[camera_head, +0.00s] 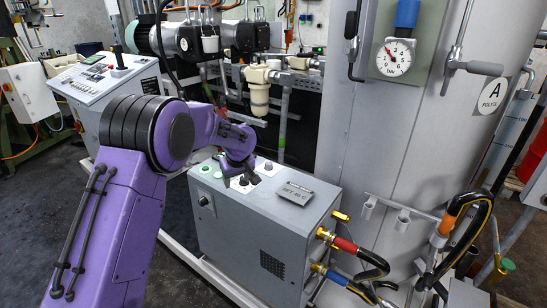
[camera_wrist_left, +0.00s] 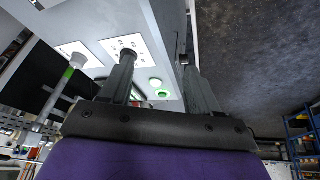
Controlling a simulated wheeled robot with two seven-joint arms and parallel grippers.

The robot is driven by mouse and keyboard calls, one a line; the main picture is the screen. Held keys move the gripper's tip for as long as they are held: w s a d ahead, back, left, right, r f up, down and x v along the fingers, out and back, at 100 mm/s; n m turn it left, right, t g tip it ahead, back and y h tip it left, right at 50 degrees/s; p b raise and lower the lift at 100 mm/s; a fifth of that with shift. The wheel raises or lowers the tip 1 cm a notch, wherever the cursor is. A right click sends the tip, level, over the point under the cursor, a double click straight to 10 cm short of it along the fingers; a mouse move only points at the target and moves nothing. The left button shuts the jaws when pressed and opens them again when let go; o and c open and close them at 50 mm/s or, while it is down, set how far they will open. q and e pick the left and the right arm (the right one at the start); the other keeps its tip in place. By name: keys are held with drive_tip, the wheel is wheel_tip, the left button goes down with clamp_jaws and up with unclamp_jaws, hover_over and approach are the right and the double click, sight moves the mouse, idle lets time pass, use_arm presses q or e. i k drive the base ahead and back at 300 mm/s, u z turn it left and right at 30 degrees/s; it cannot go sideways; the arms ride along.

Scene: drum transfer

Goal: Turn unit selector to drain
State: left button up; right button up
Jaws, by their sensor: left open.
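The grey unit (camera_head: 255,240) stands on the floor in front of the large tank. I cannot read which is the selector. My left gripper (camera_head: 250,178) is open over the unit's top, close to the near plate. In the wrist view its fingers (camera_wrist_left: 160,62) are spread, one over a marked plate (camera_wrist_left: 124,41) and the other past the unit's edge.
A dark knob (camera_head: 204,201) is on the side. Hoses (camera_head: 365,262) leave the unit's right side. The tank (camera_head: 395,140) rises behind it, and a control desk (camera_head: 105,80) stands left.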

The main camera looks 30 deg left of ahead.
sight(268, 166)
drive_tip(key=i, duration=0.85)
